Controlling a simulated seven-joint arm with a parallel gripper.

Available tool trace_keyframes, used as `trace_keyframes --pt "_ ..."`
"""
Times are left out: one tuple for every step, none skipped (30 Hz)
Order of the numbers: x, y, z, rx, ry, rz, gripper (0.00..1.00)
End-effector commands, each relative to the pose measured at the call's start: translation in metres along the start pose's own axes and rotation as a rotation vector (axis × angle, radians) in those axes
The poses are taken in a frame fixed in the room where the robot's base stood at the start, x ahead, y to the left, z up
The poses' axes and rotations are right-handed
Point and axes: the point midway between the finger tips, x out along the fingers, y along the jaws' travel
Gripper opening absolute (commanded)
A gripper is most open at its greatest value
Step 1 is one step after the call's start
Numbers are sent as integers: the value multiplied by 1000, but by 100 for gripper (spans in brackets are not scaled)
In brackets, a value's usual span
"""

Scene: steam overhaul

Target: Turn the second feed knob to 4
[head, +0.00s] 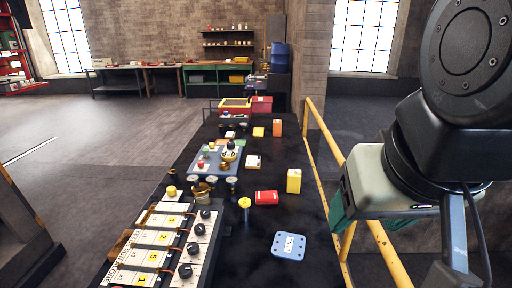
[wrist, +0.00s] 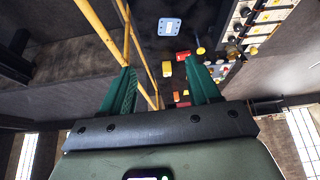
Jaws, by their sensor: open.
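A white feed panel (head: 150,250) stands at the near left of the dark bench in the head view. It has several black knobs in a row along its right side: the farthest (head: 205,213), the one after it (head: 199,229), then another (head: 192,248), and the nearest (head: 184,270). The knobs' pointer settings are too small to read. My gripper (head: 343,208) is at the right, beyond the yellow rail, far from the panel. In the wrist view my gripper (wrist: 160,82) is open and empty.
A yellow rail (head: 330,150) runs along the bench's right edge, between my gripper and the bench. On the bench are a blue plate (head: 288,246), a red box (head: 266,198), a yellow box (head: 294,181) and a yellow-topped post (head: 245,203).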

Motion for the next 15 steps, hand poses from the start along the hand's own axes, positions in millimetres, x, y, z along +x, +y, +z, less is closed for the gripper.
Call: trace_keyframes --pt "0 0 -1 -3 -2 -1 61" --pt "0 -1 -3 -8 -4 -2 61" --pt "1 -2 -8 -19 -11 -4 61" --pt "2 -4 -12 -31 -17 -6 61" --pt "2 -5 -19 -46 -25 -9 61" --pt "4 -9 -29 -71 -38 -14 61" --pt "6 -12 -38 -96 -50 -19 61" --pt "9 -16 -48 -121 -63 -25 61" --pt "14 -22 -63 -161 -81 -33 61" --pt "18 -28 -74 -191 -95 -39 61" --pt "24 -34 -86 -222 -109 -46 61" --pt "32 -42 -100 -263 -126 -55 61" --pt "38 -50 -111 -296 -139 -62 61" --pt "45 -57 -121 -326 -151 -69 61" --pt "55 -67 -133 -369 -168 -79 61"
